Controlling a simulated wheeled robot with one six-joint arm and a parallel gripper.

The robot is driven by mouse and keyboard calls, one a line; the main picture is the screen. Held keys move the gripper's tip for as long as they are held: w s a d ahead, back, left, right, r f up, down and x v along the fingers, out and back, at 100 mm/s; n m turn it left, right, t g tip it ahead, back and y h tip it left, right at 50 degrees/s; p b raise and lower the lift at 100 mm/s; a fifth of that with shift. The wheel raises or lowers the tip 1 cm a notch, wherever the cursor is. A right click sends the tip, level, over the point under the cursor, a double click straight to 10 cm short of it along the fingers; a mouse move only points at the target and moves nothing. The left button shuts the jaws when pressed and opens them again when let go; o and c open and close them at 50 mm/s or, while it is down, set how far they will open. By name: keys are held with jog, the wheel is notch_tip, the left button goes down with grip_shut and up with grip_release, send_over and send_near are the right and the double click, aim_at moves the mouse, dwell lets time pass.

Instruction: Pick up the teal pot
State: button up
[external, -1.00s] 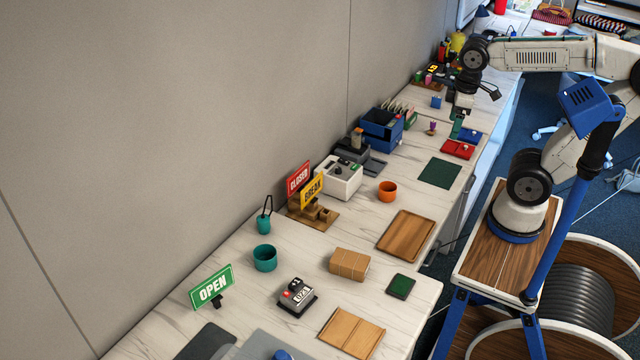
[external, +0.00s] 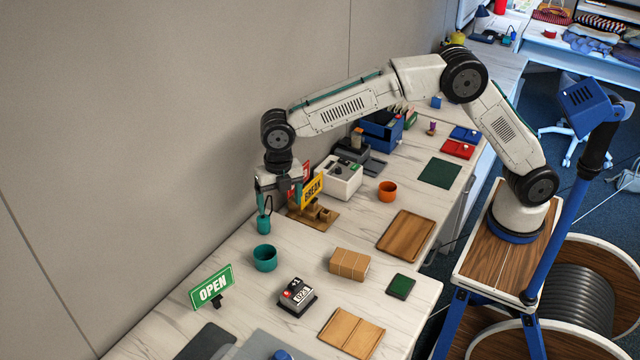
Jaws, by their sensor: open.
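The teal pot (external: 265,258) stands upright on the marble-patterned counter, left of the wrapped brown parcel. My gripper (external: 265,211) points down, its jaws apart, just behind the pot and nearer the wall. It is at a small teal holder (external: 264,226) with a dark looped tool in it; whether the fingers touch the holder I cannot tell.
A green OPEN sign (external: 211,287) stands in front of the pot. A grey stamp device (external: 297,297), the brown parcel (external: 349,264) and an orange pot (external: 387,191) are to the right. A yellow BREAK sign (external: 312,190) stands right beside my gripper.

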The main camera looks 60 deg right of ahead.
aim_at(266, 256)
jog(key=a+f+n, duration=0.1)
jog(key=a+f, duration=0.1)
jog(key=f, duration=0.2)
jog(key=a+f+n, duration=0.1)
jog(key=a+f, duration=0.2)
jog(key=f, duration=0.2)
jog(key=a+f+n, duration=0.1)
jog(key=a+f, duration=0.2)
jog(key=f, duration=0.2)
jog(key=shift+n, duration=0.3)
jog(key=shift+d, duration=0.1)
jog(key=c, duration=1.1)
